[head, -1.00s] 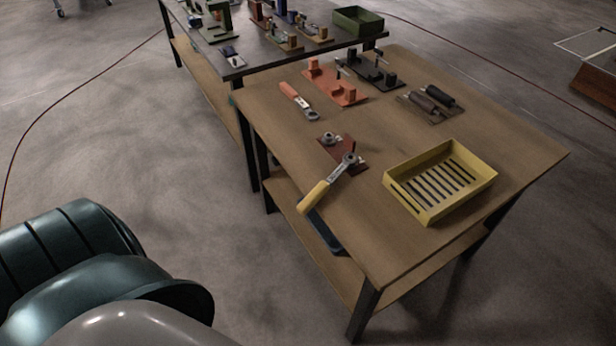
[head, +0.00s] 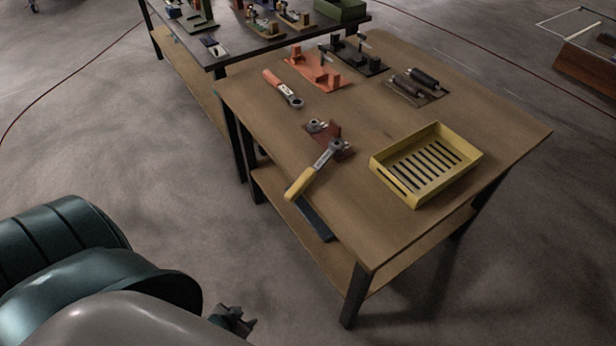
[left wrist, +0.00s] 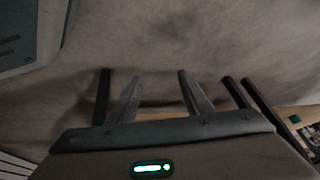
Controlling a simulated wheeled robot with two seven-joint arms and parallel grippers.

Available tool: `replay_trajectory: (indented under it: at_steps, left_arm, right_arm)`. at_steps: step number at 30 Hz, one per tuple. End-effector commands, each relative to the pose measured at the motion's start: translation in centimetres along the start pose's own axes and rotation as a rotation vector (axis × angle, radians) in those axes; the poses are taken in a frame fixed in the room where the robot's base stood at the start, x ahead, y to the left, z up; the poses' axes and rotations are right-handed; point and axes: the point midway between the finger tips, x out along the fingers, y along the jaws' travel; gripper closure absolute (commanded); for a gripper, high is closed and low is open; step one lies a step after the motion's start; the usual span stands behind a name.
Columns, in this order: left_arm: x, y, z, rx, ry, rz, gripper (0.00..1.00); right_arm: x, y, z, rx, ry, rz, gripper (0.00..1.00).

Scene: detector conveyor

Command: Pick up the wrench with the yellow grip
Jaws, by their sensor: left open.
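The wrench with the yellow grip (head: 301,184) lies near the left edge of the wooden table, its grey head (head: 336,146) on a dark red plate (head: 329,138) and its grip jutting over the edge. My left gripper (head: 246,323) shows at the bottom of the head view, low and in front of the table, well apart from the wrench. In the left wrist view its two fingers (left wrist: 155,98) are spread with nothing between them. My right gripper does not show.
A yellow slotted tray (head: 427,165) stands right of the wrench. An orange-handled wrench (head: 282,88), an orange fixture (head: 314,70) and dark rollers (head: 415,84) lie farther back. A dark second table (head: 250,50) adjoins behind.

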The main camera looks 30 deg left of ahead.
Motion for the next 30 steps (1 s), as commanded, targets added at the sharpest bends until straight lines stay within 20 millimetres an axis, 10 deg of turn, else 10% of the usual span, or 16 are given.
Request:
replay_trajectory:
  at_steps: [9,18,24,30]
  left_arm:
    - [-9.5,-7.2,-17.8,-0.061,0.311,-0.028,0.55]
    - [-23.5,-7.5,-31.3,-0.073,0.584,0.042,0.55]
    - [-30.9,-5.7,-35.7,-0.068,0.695,0.105,0.55]
    - [-33.8,-4.9,-37.1,-0.066,0.734,0.132,0.55]
  right_arm:
    - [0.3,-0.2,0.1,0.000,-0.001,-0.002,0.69]
    - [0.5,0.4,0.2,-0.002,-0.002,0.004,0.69]
    - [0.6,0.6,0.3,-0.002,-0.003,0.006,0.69]
    - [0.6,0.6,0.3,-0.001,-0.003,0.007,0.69]
